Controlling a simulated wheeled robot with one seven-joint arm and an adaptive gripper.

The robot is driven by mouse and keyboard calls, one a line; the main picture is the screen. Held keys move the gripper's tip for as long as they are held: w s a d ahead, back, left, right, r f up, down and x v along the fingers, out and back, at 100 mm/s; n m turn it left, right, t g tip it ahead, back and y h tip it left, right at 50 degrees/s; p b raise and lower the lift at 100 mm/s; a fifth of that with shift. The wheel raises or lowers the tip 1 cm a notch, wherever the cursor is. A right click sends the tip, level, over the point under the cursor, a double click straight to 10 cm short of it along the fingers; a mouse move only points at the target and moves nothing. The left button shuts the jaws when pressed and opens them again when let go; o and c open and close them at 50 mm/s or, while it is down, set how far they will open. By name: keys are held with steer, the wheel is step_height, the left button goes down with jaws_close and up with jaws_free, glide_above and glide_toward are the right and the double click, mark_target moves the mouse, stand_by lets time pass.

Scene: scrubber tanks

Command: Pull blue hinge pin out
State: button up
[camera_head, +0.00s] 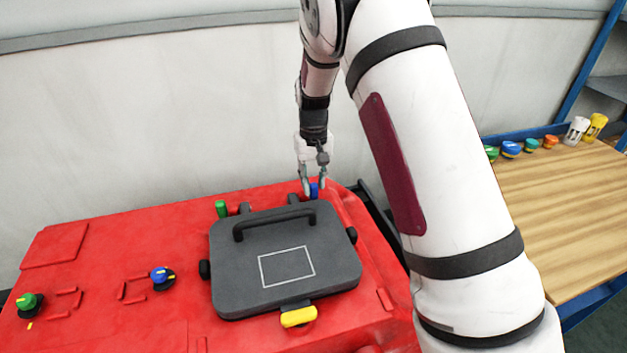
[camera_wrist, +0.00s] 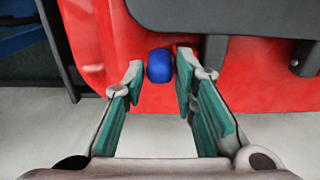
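The blue hinge pin (camera_head: 314,190) stands at the back right of the dark grey lid (camera_head: 285,262), beside a black hinge. In the wrist view the blue pin head (camera_wrist: 160,66) shows near the fingertips. My gripper (camera_head: 313,188) is at the pin, with its fingers pointing down. In the wrist view my gripper (camera_wrist: 159,78) is open, with one teal-padded finger on each side of the pin head. The right fingertip is close to the head; I cannot tell whether it touches. A green pin (camera_head: 221,208) stands at the lid's back left.
The lid has a handle (camera_head: 274,219) and a yellow latch (camera_head: 298,317) on the red tank (camera_head: 120,240). Green (camera_head: 28,303) and blue (camera_head: 160,276) knobs sit at the left. A wooden table (camera_head: 560,205) with several coloured caps stands at the right. A pale wall is behind.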

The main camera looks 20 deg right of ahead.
jaws_close()
steer(key=shift+d+b, duration=0.35)
steer(key=shift+d, duration=1.65)
steer(key=o, duration=0.7)
jaws_free()
steer(key=shift+d, duration=0.1)
steer(key=shift+c, duration=0.2)
steer(key=shift+r, duration=0.25)
step_height(320, 180, up, 12)
steer(key=shift+f, duration=0.2)
